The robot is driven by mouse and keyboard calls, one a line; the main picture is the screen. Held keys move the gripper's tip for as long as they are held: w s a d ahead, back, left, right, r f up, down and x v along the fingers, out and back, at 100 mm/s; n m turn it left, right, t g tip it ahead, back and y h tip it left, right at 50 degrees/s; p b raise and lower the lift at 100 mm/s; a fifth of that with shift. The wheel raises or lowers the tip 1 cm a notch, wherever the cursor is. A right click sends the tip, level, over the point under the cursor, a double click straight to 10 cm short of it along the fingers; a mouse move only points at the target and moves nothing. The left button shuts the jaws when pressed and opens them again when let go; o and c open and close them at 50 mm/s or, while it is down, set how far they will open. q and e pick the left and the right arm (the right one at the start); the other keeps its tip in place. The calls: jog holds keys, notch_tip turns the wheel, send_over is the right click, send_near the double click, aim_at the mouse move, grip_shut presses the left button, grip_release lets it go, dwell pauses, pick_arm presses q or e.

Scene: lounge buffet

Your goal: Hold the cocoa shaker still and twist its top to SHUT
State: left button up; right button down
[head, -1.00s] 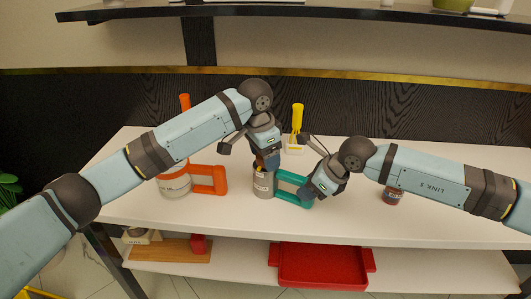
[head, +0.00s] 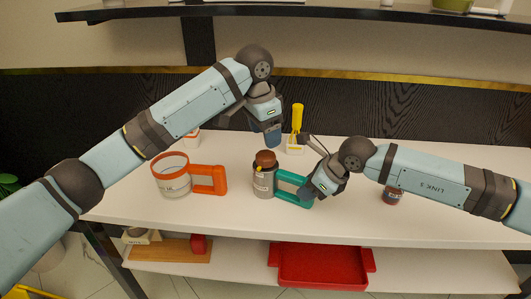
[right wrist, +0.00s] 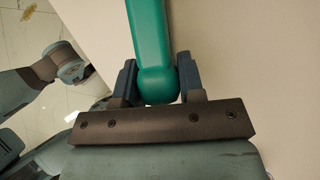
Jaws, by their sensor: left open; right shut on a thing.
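The cocoa shaker (head: 263,184) stands upright on the white table, grey with a brown top (head: 265,158) and a teal handle (head: 292,199) on its right. Small markings show near its rim, too small to read. My right gripper (head: 310,190) is shut on the handle. In the right wrist view the teal handle (right wrist: 153,45) lies between the two fingers (right wrist: 158,84). My left gripper (head: 265,138) is open and empty, above and apart from the brown top.
An orange-handled container (head: 172,180) stands left of the shaker. A yellow-handled tool (head: 297,118) stands in a white holder behind. A red tray (head: 320,268) sits on the lower shelf.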

jog(key=shift+d+f, duration=0.1)
jog(key=shift+f, duration=0.25)
jog(key=c, duration=1)
grip_release()
jog(key=shift+c, duration=0.2)
pick_arm(q)
jog(key=shift+w, duration=0.1)
pick_arm(e)
jog(key=o, duration=0.4)
jog(key=shift+w, duration=0.1)
jog(key=shift+r, duration=0.1)
jog(key=shift+r, duration=0.1)
jog(key=shift+r, duration=0.1)
jog(key=v, duration=0.7)
jog(key=shift+d+r, duration=0.1)
jog(key=shift+r, duration=0.1)
jog(key=v, duration=1.2)
